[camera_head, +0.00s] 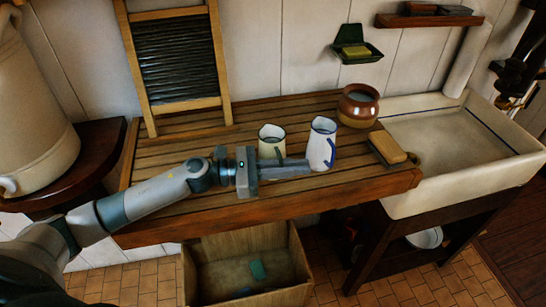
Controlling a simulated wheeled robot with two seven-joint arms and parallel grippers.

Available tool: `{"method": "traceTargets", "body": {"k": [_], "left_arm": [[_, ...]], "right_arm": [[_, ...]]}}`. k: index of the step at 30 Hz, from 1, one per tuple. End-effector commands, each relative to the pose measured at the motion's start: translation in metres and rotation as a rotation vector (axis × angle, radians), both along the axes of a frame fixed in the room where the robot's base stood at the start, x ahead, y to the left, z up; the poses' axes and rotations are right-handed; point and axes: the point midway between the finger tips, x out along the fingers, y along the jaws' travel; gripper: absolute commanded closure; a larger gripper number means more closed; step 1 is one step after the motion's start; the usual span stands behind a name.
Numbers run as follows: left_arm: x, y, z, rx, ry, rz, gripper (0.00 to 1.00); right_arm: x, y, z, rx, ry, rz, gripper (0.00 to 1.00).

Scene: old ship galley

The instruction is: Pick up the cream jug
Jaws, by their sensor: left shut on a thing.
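The cream jug (270,139), with a dark green rim and handle, is upright at the slatted wooden drainboard (225,209). My right gripper is out of view.
A brown pot (357,104) stands behind right, and a brush (387,148) lies near the board's right end. A washboard (177,63) leans at the back wall. A sink (455,150) is at right, and an open crate (247,297) sits below on the floor.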

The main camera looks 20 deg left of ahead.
Motion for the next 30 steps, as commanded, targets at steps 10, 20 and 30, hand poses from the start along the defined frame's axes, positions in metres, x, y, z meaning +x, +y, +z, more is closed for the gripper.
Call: {"method": "traceTargets", "body": {"k": [10, 20, 30], "left_arm": [[0.0, 0.0, 0.002, -0.001, -0.003, 0.001, 1.0], [0.0, 0.0, 0.003, 0.0, -0.002, 0.0, 1.0], [0.001, 0.0, 0.013, 0.001, -0.005, 0.0, 1.0]], "right_arm": [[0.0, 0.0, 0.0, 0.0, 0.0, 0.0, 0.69], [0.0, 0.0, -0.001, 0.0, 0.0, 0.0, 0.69], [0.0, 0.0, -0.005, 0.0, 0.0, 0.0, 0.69]]}}
